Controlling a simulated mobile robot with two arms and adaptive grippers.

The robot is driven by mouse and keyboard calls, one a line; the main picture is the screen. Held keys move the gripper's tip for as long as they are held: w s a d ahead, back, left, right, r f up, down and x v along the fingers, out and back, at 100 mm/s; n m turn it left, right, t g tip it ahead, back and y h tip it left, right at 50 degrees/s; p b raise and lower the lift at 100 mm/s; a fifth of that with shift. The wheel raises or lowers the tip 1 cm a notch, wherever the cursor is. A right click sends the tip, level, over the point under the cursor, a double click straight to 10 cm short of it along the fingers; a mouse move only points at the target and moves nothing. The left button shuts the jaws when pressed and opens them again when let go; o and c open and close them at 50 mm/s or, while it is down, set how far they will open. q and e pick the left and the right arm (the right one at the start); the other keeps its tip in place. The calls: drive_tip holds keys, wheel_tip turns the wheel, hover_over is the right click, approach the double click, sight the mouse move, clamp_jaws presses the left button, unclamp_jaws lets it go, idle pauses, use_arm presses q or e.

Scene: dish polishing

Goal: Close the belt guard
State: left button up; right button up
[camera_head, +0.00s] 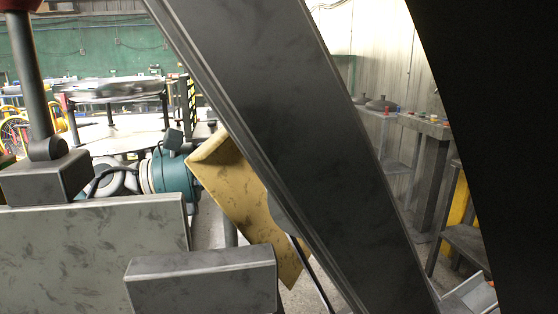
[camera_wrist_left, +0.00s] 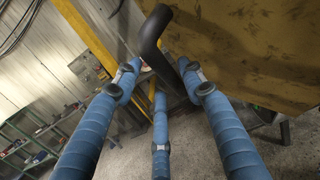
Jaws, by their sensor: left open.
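A scuffed yellow panel, which looks like the belt guard (camera_head: 232,190), hangs tilted at the centre of the head view, partly hidden behind a dark slanted beam. In the left wrist view a large yellow panel (camera_wrist_left: 250,50) fills the upper right. A bent black handle (camera_wrist_left: 151,38) stands out in front of it; I cannot tell where it is fixed. My left gripper (camera_wrist_left: 157,78) has blue fingers spread open, with the handle between and beyond their tips. I cannot tell if they touch it. My left gripper is not visible in the head view, and my right gripper shows in neither view.
A teal motor (camera_head: 172,172) sits left of the yellow panel. Grey metal blocks (camera_head: 200,278) stand in front. The dark beam (camera_head: 265,120) crosses the head view and blocks much of it. Shelves (camera_wrist_left: 35,140) stand along the wall, with open concrete floor (camera_wrist_left: 285,155) below.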

use_arm(q)
drive_tip(key=v, duration=1)
drive_tip(key=shift+w, duration=0.1)
